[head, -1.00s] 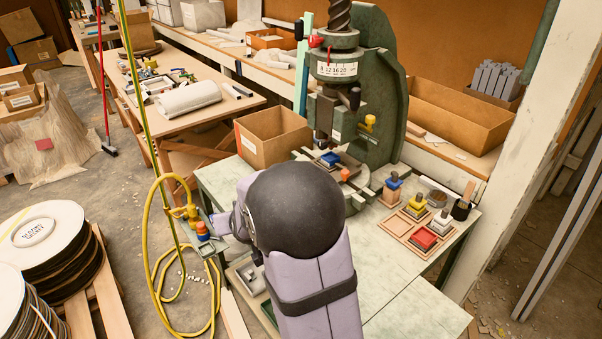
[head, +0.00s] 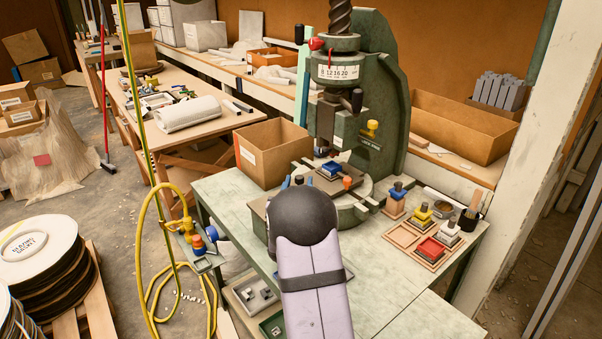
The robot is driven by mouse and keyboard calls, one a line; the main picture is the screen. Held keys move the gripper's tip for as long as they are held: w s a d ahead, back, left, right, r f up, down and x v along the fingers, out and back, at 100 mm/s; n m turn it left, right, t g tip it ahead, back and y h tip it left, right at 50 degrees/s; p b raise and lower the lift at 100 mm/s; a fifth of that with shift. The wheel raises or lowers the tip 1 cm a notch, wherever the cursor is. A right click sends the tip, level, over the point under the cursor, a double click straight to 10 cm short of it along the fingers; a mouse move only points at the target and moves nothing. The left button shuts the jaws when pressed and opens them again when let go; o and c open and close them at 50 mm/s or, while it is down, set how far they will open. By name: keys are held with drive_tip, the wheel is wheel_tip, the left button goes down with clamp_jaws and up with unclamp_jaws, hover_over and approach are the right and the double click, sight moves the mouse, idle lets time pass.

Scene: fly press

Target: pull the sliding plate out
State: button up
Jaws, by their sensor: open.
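The green fly press (head: 385,110) stands at the back of the green bench. Under its ram, the small sliding plate (head: 327,185) sits on the press bed, with a blue-topped block (head: 331,170) on it and an orange knob (head: 347,182) at its right front. My gripper (head: 292,182) is mostly hidden behind my dark wrist joint; what look like its fingertips show just above the joint, open, left of the plate. They look apart from the plate, though the distance in depth is hard to judge.
A cardboard box (head: 272,153) stands left of the press. Stamp-like blocks on wooden trays (head: 405,236) and a dark cup (head: 468,222) stand at the right. A yellow hose (head: 145,250) hangs at the left. The bench front right is clear.

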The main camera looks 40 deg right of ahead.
drive_tip(key=shift+p+x, duration=0.75)
drive_tip(key=shift+x, duration=2.65)
clamp_jaws()
